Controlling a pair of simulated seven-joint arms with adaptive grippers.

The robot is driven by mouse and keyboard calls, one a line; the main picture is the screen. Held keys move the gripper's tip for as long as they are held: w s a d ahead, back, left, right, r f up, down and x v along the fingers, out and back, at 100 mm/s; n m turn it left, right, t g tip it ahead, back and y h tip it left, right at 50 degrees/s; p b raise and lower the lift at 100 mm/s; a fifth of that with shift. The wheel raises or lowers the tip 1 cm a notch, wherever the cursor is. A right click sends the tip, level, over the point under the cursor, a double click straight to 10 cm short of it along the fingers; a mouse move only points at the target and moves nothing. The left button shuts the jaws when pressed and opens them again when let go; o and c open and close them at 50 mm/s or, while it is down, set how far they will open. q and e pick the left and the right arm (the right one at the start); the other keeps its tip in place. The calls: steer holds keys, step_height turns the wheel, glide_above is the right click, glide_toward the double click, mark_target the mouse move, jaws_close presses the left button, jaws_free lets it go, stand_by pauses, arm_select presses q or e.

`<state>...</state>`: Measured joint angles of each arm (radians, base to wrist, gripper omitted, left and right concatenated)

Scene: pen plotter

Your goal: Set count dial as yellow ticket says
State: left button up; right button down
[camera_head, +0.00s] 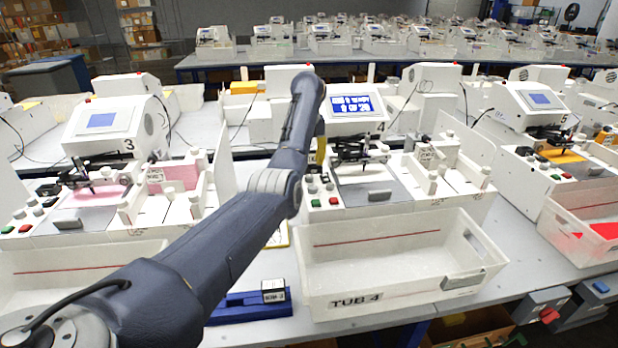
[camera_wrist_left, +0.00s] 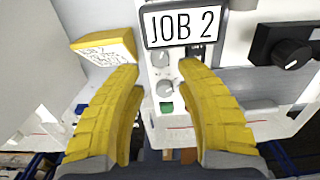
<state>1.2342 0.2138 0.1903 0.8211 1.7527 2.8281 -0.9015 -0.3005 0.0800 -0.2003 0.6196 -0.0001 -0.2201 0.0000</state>
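In the left wrist view, the two yellow fingers of my left gripper (camera_wrist_left: 158,70) stand apart. I cannot tell which is the count dial, or whether a finger touches one. A yellow ticket (camera_wrist_left: 108,45) is left of the fingers; its top line reads JOB 2, and the smaller lines are too blurred to read. In the head view, my arm mostly hides the left gripper (camera_head: 320,150) at station 4. My right gripper is out of view.
A framed JOB 2 sign (camera_wrist_left: 184,22) is above the fingers. A green button (camera_wrist_left: 166,107) is below the dials. A black knob (camera_wrist_left: 291,54) is at right. In the head view, a white tub marked TUB 4 (camera_head: 400,286) stands before station 4, beside a blue block (camera_head: 250,308).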

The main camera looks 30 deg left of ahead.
mark_target(309, 176)
arm_select(q)
steer(key=shift+s+f, duration=0.1)
steer(key=shift+f, duration=3.15)
jaws_close()
